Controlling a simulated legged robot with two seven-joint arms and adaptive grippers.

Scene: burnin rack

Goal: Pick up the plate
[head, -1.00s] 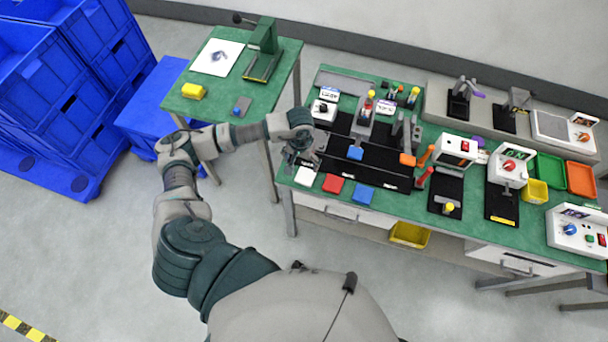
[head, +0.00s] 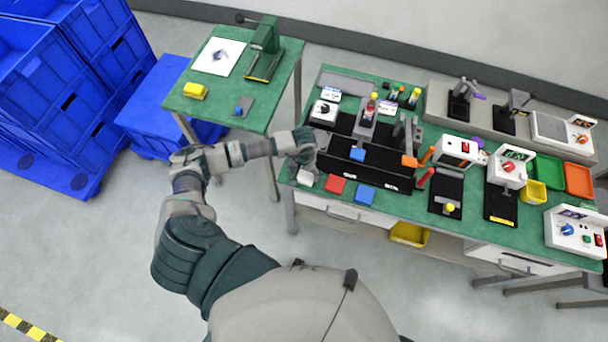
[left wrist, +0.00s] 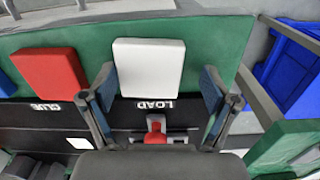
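A white square plate (left wrist: 149,68) lies flat on the green bench edge beside the black strip marked LOAD. In the head view the white plate (head: 306,178) is partly covered by my left gripper (head: 304,160). In the left wrist view my left gripper (left wrist: 158,82) is open, with one finger on each side of the white plate's near part and nothing held. I cannot tell whether the fingers touch it. A red plate (head: 335,184) and a blue plate (head: 365,194) lie to its right in the head view. My right gripper is not in view.
The black fixture (head: 380,177) with a blue block (head: 357,154) stands just behind the plates. A separate green table (head: 190,103) is at the left, with blue crates (head: 70,100) beyond it. Open floor lies in front of the bench.

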